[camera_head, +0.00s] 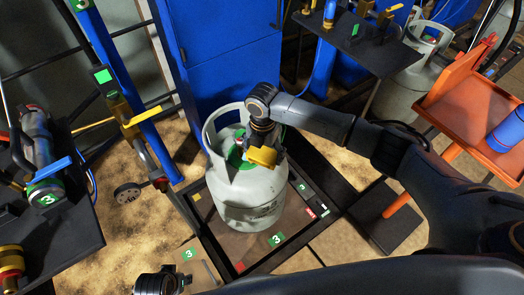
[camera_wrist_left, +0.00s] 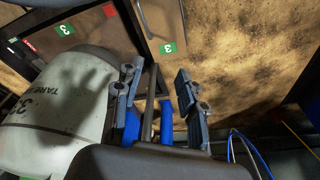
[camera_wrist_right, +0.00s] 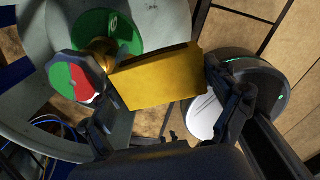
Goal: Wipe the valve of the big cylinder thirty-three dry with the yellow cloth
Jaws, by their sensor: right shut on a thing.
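The big cylinder (camera_head: 250,205) is pale grey and stands upright on a scale platform. Its side, with dark digits and "TARE", fills the left of the left wrist view (camera_wrist_left: 55,110). My right gripper (camera_head: 262,132) is over its top, shut on the yellow cloth (camera_head: 262,156). I cannot tell whether cloth and valve touch. My left gripper (camera_wrist_left: 158,95) is open and empty, low beside the cylinder.
The scale platform (camera_head: 228,262) has a dark frame with green 3 labels. A blue cabinet (camera_head: 225,70) stands behind. A blue post with a brass valve and a black shelf are at left. An orange tray (camera_head: 465,110) and another cylinder (camera_head: 405,90) are at right.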

